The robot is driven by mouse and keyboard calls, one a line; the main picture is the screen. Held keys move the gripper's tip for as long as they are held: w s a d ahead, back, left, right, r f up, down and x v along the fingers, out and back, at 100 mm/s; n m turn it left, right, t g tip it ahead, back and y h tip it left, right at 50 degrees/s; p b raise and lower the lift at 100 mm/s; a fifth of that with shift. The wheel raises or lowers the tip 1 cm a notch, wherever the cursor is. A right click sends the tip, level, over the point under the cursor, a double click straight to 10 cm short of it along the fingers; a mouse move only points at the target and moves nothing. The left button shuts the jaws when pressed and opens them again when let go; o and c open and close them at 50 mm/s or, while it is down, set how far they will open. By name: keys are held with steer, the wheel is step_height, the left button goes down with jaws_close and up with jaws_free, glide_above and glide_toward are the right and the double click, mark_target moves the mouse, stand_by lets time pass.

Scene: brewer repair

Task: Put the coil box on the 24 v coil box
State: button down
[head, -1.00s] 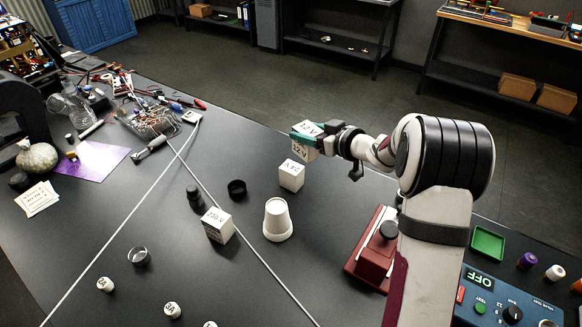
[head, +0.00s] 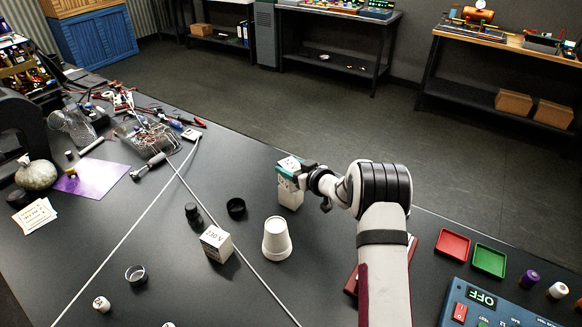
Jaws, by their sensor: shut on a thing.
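My gripper (head: 291,173), with teal fingers, is shut on a small white coil box (head: 289,162) with dark lettering on top. The held box is upright, directly over another white box (head: 290,198) on the black table, taken as the 24 V coil box. The two line up as one column in the head view. The fingers hide the seam, so I cannot tell whether they touch. The lower box's lettering is mostly covered. A third white box (head: 216,244), with lettering that looks like 230 V, stands apart to the lower left.
Red (head: 452,246) and green (head: 489,261) trays and a blue control panel (head: 500,305) reading OFF lie right.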

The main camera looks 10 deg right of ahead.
steer(key=shift+c, duration=0.6)
jaws_free()
steer(key=shift+f, duration=0.1)
